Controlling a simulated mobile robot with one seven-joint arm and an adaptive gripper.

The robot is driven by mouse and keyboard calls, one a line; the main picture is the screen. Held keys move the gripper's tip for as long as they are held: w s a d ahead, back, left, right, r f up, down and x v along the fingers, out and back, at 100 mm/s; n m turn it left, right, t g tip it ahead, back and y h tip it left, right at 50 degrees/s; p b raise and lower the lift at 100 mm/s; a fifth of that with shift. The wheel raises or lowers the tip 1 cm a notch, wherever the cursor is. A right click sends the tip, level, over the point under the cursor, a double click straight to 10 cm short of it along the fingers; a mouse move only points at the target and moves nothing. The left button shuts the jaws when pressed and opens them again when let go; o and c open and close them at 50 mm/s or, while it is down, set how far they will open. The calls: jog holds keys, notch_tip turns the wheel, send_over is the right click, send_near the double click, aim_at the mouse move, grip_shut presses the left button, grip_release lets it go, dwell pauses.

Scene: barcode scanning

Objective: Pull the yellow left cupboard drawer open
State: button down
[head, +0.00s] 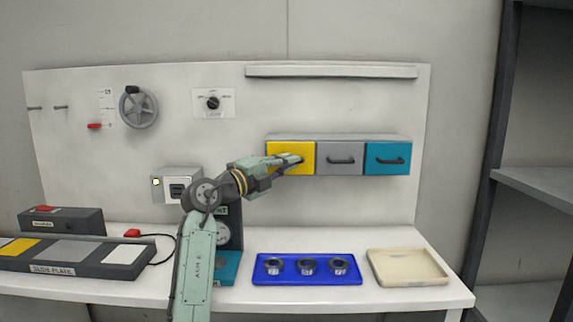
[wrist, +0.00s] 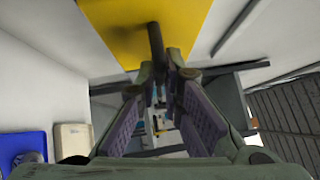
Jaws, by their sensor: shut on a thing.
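The yellow left drawer (head: 282,150) is the left one of a row of three in the cupboard (head: 340,137) on the wall panel. Its front looks about level with the grey drawer front beside it. My gripper (head: 297,160) is at this yellow front. In the wrist view the yellow front (wrist: 115,20) fills the top, and its dark bar handle (wrist: 155,40) runs down between the fingertips of my gripper (wrist: 160,72). The fingertips are shut on the handle. In the head view my gripper hides most of the handle.
The grey drawer (head: 340,150) and teal drawer (head: 388,150) are to the right. A blue tray (head: 306,279) with three metal rings and an empty beige tray (head: 410,282) stand on the table below. A shelf ledge (head: 330,72) is above. Space before the drawers looks free.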

dwell(0.5)
jog(key=s+b, duration=0.5)
jog(key=s, duration=0.3)
jog(key=shift+s, duration=0.15)
jog(key=c, duration=1.7)
grip_release()
